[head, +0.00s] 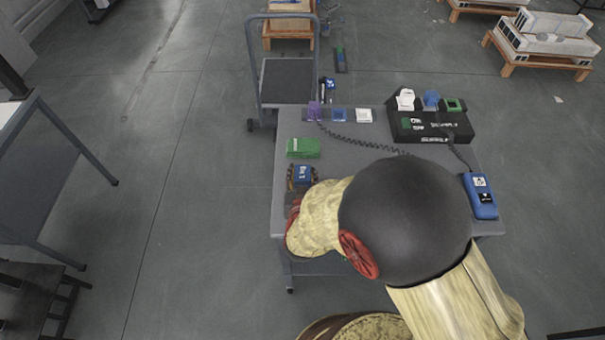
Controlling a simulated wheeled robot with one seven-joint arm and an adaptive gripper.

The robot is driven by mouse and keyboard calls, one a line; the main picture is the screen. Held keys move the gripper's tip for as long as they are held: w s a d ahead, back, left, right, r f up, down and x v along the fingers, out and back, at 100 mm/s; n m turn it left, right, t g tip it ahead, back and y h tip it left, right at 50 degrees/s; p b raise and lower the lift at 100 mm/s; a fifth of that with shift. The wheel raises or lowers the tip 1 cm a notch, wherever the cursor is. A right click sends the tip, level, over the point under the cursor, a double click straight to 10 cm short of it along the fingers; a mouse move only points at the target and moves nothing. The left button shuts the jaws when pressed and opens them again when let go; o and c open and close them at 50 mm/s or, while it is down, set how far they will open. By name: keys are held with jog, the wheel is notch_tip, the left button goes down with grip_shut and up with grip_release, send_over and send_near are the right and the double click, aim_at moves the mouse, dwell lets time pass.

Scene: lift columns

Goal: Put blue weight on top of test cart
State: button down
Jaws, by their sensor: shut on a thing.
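A blue block with white marking (303,174), which looks like the blue weight, is at the left side of the grey table in the head view. My gripper (301,183) is shut on it, with dark fingers at its sides. My arm hides part of the gripper and much of the table. I cannot tell whether the block touches the tabletop. A grey platform cart with an upright handle (286,82) stands on the floor beyond the table; it may be the test cart. Its deck looks empty.
The grey table (281,211) holds a green block (303,147), small purple (314,111), blue (339,114) and white (364,115) pieces, a black box (420,130), a coiled cable and a blue handheld device (481,195).

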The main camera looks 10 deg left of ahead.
jog(key=c, duration=1.2)
grip_release()
jog(key=shift+f, duration=0.1)
jog(key=shift+r, duration=0.25)
jog(key=p+v, duration=0.3)
jog(key=v, duration=0.7)
jog(key=shift+s, duration=0.25)
jog(key=shift+p+v, duration=0.35)
jog(key=shift+v, duration=0.45)
